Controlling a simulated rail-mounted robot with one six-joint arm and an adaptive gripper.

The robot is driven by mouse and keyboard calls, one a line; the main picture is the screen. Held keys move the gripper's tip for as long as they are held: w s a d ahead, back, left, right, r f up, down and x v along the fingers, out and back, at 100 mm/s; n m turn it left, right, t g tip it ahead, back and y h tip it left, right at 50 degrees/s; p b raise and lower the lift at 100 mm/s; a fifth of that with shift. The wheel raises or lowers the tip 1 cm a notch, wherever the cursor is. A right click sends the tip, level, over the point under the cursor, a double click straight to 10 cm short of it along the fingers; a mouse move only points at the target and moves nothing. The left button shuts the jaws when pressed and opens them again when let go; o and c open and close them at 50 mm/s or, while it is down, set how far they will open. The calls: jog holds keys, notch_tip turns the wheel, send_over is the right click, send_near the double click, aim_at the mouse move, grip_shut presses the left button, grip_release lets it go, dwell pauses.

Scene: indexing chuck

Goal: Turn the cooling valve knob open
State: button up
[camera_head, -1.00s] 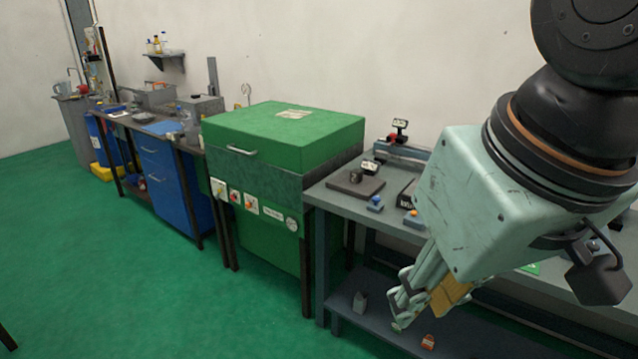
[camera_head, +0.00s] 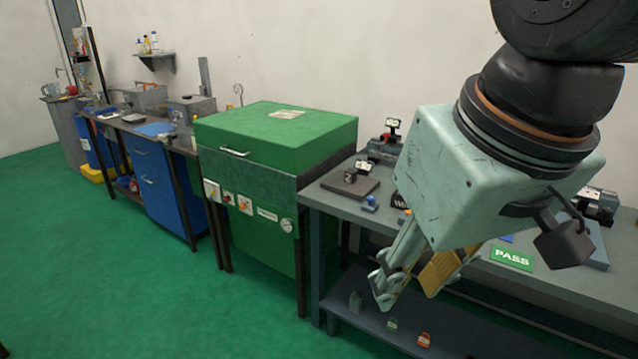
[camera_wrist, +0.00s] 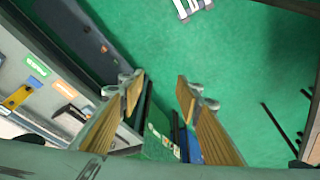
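The green cabinet (camera_head: 290,141) stands at centre in the head view. Its front carries a row of small controls: a white-plated control (camera_head: 212,190), a red knob (camera_head: 228,198), an orange knob (camera_head: 245,204) and a round gauge (camera_head: 287,225). I cannot tell which control, if any, is the cooling valve knob; the labels are too small to read. My gripper (camera_head: 410,283) hangs in front of the grey bench, right of the cabinet and apart from these controls. In the wrist view, my gripper (camera_wrist: 158,90) is open, with nothing between its yellow-padded fingers.
The grey bench (camera_head: 335,208) at right bears small fixtures and a green PASS sign (camera_head: 512,257). Its lower shelf (camera_head: 372,318) holds small blocks, including a red one (camera_head: 424,340). A blue drawer cabinet (camera_head: 160,190) stands left. The green floor (camera_head: 120,280) in front is clear.

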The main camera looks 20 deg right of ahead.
jog(key=w+d+r+g+p, duration=0.1)
jog(key=w+d+r+p, duration=0.2)
jog(key=w, duration=0.6)
jog(key=w+r+p, duration=0.3)
jog(key=w+r, duration=0.2)
jog(key=w, duration=0.4)
jog(key=m+g+p, duration=0.1)
jog(key=g+p, duration=0.2)
jog(key=p, duration=1.4)
send_over(371, 198)
notch_tip(371, 198, down, 20)
jog(key=shift+w+f, duration=0.15)
jog(key=shift+f, duration=0.3)
jog(key=shift+f+p, duration=0.5)
jog(key=shift+f, duration=6.4)
jog(key=shift+c, duration=0.6)
